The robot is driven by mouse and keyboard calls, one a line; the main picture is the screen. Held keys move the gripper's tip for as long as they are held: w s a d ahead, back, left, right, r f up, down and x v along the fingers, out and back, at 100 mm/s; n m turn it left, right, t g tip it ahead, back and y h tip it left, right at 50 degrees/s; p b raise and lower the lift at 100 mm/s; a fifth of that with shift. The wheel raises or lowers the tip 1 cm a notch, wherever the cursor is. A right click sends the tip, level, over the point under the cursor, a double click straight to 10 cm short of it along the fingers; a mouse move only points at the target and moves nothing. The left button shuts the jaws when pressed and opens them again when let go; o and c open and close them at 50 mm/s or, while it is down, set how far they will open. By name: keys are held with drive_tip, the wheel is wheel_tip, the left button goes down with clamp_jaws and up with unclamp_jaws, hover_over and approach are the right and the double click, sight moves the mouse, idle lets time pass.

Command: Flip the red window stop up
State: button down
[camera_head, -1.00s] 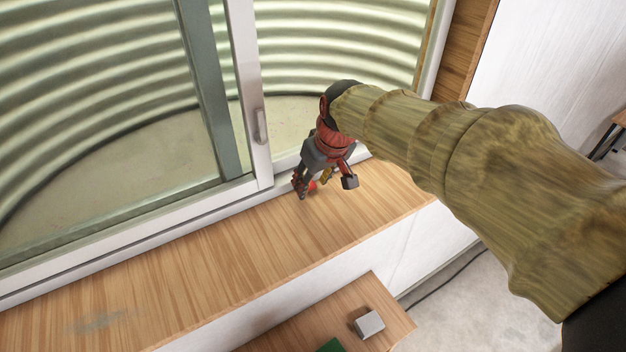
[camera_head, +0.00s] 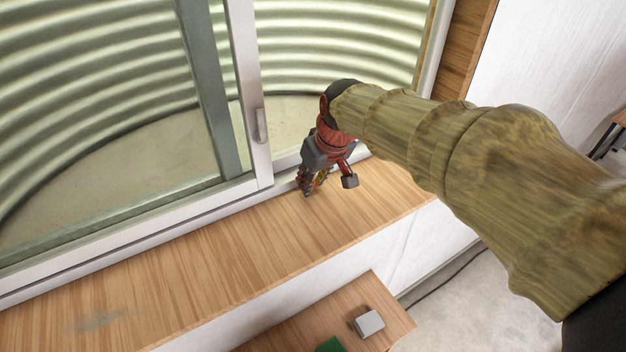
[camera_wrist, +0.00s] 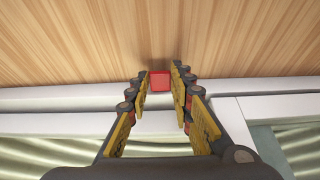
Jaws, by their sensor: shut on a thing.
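The red window stop (camera_wrist: 160,81) is a small red block at the window's lower frame, by the inner edge of the wooden sill (camera_wrist: 80,40). My gripper (camera_wrist: 160,84) has its two fingers on either side of the stop, with the tips closed on it. In the head view my gripper (camera_head: 311,187) points down at the sill beside the frame, and its fingers hide most of the stop. I cannot make out the stop's tilt clearly.
The sliding window has a white frame (camera_head: 130,234) and a handle (camera_head: 262,125) left of my gripper. The sill (camera_head: 200,265) is clear to the left. Below it, a lower wooden surface (camera_head: 305,325) holds a grey block (camera_head: 369,323) and a green object (camera_head: 330,346).

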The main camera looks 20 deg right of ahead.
drive_tip(key=shift+r, duration=0.1)
drive_tip(key=p, duration=0.1)
drive_tip(key=r+g+p, duration=0.1)
drive_tip(key=p, duration=0.1)
drive_tip(key=shift+w, duration=0.25)
drive_tip(key=g+p, duration=0.1)
drive_tip(key=p, duration=0.2)
drive_tip(key=w+g+p, duration=0.1)
drive_tip(key=g+p, duration=0.1)
drive_tip(key=p, duration=0.1)
drive_tip(key=shift+a+r+h, duration=0.15)
drive_tip(key=shift+r+h, duration=0.05)
drive_tip(key=shift+h, duration=0.2)
drive_tip(key=shift+f, duration=0.1)
drive_tip(key=c, duration=1.6)
unclamp_jaws()
drive_tip(key=shift+o, duration=0.2)
wheel_tip(320, 180, up, 12)
